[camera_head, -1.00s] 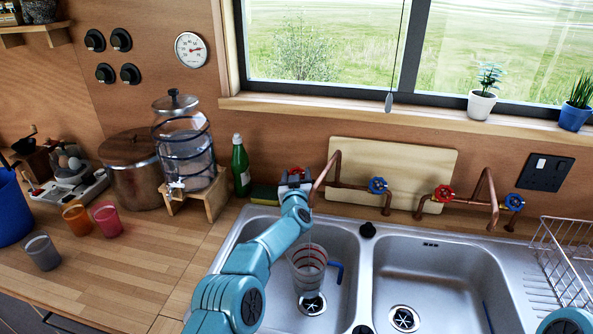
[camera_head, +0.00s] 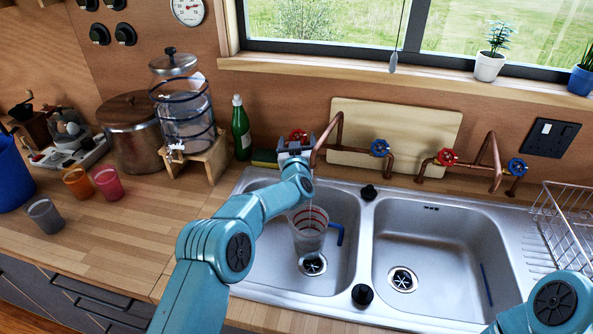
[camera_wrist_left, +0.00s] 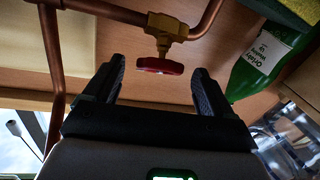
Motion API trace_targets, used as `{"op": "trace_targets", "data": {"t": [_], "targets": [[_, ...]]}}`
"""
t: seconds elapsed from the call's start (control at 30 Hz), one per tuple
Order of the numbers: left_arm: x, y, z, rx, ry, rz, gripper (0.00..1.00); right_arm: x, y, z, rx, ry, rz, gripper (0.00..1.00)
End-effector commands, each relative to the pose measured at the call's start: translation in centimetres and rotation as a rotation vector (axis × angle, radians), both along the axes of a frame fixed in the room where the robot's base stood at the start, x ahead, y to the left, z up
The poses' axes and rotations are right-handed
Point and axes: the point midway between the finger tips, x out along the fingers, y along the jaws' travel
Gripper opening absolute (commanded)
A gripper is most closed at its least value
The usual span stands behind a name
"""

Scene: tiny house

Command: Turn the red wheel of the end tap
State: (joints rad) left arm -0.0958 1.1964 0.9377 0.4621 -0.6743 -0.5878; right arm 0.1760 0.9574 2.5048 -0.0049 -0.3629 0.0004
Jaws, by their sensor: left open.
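The red wheel (camera_head: 297,136) is at the left end of the left copper tap (camera_head: 338,130), above the left basin. In the left wrist view the red wheel (camera_wrist_left: 160,66) shows edge-on below a brass valve (camera_wrist_left: 166,28). My left gripper (camera_head: 296,150) is just in front of the wheel and partly covers it. In the wrist view my open left gripper (camera_wrist_left: 158,78) has one finger on each side of the wheel, with gaps; the wheel lies near the fingertips. My right gripper is out of view; only part of my right arm shows at lower right.
A red-striped glass (camera_head: 308,232) stands in the left basin, below a thin pale line. A blue wheel (camera_head: 380,148) is right of the spout. A second tap has a red wheel (camera_head: 446,157) and a blue wheel (camera_head: 517,167). A green bottle (camera_head: 240,130) and sponge (camera_head: 265,158) stand left.

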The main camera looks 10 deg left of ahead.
Motion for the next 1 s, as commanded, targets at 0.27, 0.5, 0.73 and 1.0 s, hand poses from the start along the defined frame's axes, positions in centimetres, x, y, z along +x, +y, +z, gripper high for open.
{"op": "trace_targets", "data": {"t": [0.27,0.5,0.73,1.0], "targets": [[-4.1,-0.8,0.0,-0.001,-0.001,-0.001,0.84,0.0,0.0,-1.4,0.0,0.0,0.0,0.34],[-8.6,-1.8,0.1,0.001,-0.003,-0.002,0.84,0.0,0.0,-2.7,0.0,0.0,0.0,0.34],[-12.1,-2.5,0.2,0.0,-0.004,-0.001,0.84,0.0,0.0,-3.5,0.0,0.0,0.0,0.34],[-13.4,-2.6,0.3,0.0,-0.004,0.002,0.84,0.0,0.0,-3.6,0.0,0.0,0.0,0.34]]}}
